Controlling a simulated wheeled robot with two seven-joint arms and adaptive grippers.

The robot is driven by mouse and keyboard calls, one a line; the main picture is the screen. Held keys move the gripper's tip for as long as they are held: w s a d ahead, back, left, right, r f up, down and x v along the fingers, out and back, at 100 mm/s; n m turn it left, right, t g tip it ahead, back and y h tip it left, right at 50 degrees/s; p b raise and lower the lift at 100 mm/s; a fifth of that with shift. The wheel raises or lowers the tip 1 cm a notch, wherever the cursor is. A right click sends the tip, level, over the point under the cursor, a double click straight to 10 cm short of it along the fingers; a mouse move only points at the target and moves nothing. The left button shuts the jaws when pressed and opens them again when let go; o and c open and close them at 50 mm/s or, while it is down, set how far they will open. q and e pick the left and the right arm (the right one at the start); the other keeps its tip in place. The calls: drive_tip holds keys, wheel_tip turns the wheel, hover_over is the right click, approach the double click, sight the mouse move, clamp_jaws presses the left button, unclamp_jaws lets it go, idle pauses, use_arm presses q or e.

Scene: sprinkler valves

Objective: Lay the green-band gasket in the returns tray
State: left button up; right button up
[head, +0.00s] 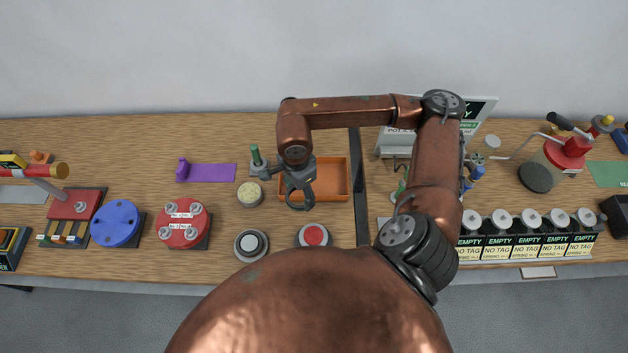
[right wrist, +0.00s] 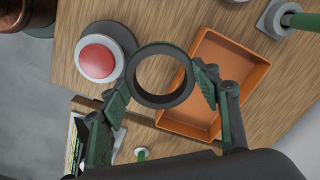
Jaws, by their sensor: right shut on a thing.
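My right gripper (head: 300,188) is shut on a dark ring-shaped gasket (right wrist: 162,101), with a finger on each side of it in the right wrist view. The gripper and ring are above the left part of the orange tray (head: 332,178) in the head view. In the right wrist view the empty orange tray (right wrist: 228,72) shows behind and to the right of the ring. The ring appears held above the table, apart from the tray floor. My left gripper is not in view.
A red button (head: 314,235) and a grey-white button (head: 251,244) stand in front of the tray. A cream-topped round pot (head: 250,193) and a green-handled post (head: 256,158) stand left of it. A dark strip (head: 360,190) runs right of the tray.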

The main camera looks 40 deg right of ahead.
drive_tip(key=w+d+f+m+p, duration=0.1)
drive_tip(key=w+d+f, duration=0.1)
drive_tip(key=d, duration=0.1)
drive_tip(key=w+d+f+m+p, duration=0.1)
drive_tip(key=w+d+f, duration=0.1)
drive_tip(key=d+f, duration=0.1)
drive_tip(key=w+d+f+m, duration=0.1)
drive_tip(key=w+d+f, duration=0.1)
drive_tip(key=d, duration=0.3)
drive_tip(key=shift+w+f+p, duration=0.4)
drive_tip(key=shift+f, duration=0.35)
drive_tip(key=shift+w+d+f, duration=0.2)
drive_tip(key=shift+f, duration=0.15)
drive_tip(key=shift+w+d+f, duration=0.15)
drive_tip(key=shift+f, duration=0.2)
wheel_tip(320, 180, down, 3)
drive_tip(key=shift+r+p, duration=0.1)
drive_tip(key=shift+p, duration=0.55)
drive_tip(key=shift+f, duration=0.2)
